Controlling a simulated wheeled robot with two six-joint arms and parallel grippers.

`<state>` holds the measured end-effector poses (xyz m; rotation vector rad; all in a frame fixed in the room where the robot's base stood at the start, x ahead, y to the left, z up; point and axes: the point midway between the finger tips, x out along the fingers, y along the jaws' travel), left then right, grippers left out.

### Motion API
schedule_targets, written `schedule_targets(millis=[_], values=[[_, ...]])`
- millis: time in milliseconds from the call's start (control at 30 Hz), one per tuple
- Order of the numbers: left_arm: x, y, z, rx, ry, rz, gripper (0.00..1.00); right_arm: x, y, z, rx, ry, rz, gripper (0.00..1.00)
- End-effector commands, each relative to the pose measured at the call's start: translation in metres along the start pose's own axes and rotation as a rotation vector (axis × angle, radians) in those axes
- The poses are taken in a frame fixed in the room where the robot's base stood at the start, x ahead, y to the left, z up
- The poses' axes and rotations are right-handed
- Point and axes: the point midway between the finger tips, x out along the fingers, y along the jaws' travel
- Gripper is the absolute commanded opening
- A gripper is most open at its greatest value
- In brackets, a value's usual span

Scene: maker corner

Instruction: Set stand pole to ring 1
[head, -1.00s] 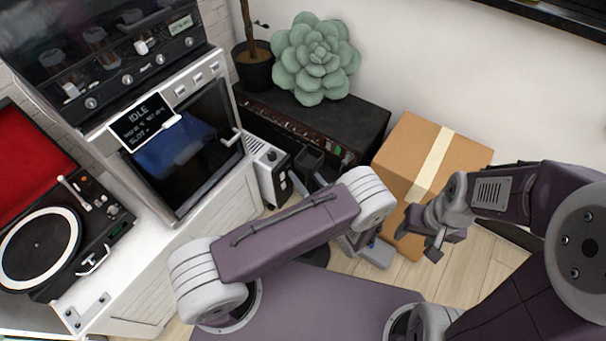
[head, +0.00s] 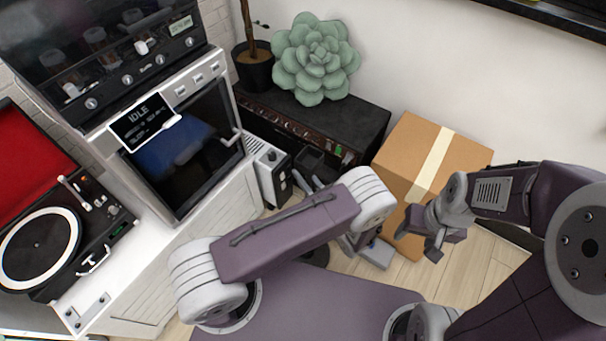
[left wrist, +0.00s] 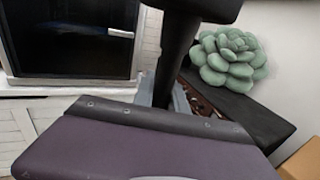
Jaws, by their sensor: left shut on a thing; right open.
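The stand's dark pole (left wrist: 178,62) rises steeply in the left wrist view, with a wide dark head (left wrist: 205,8) at its top. In the head view, a dark top part (head: 310,160) shows just beyond my left arm. My left gripper (left wrist: 170,102) is shut on the pole; its purple body covers the lower part of the left wrist view and hides the pole below. I cannot make out any ring marks. My right gripper (head: 438,245) is open and empty, in front of the cardboard box, away from the stand.
A cardboard box (head: 412,150) and a black amplifier-like case (head: 345,125) with a green succulent (head: 315,58) stand behind. A white heater-like unit (head: 268,172) is beside the oven cabinet (head: 185,150). A turntable (head: 40,245) is at left. Wooden floor (head: 480,275) is clear at right.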

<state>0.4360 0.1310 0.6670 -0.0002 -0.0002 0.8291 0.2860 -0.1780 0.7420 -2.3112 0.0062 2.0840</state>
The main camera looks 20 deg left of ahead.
Motion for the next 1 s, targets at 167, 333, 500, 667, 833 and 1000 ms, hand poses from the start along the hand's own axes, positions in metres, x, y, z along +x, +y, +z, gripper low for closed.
schedule_targets(millis=[167,333,500,667,833,1000], values=[[0.000,0.000,-0.001,0.000,0.001,0.000,0.00,0.000,0.000,0.000,0.000,0.000,0.000,0.56],[0.000,0.000,-0.001,0.000,0.001,0.000,0.00,0.000,0.000,0.000,0.000,0.000,0.000,0.56],[0.000,0.000,-0.001,0.000,0.001,0.000,0.00,0.000,0.000,0.000,0.000,0.000,0.000,0.56],[0.000,0.000,0.000,0.000,0.001,0.000,0.00,-0.001,0.000,0.000,0.000,0.000,0.000,0.56],[0.000,0.000,0.019,0.000,0.000,0.000,0.00,-0.016,0.000,-0.002,0.000,0.000,0.000,0.56],[0.000,-0.001,0.062,-0.002,-0.002,-0.001,0.00,-0.052,-0.001,-0.005,0.000,0.000,0.000,0.56]])
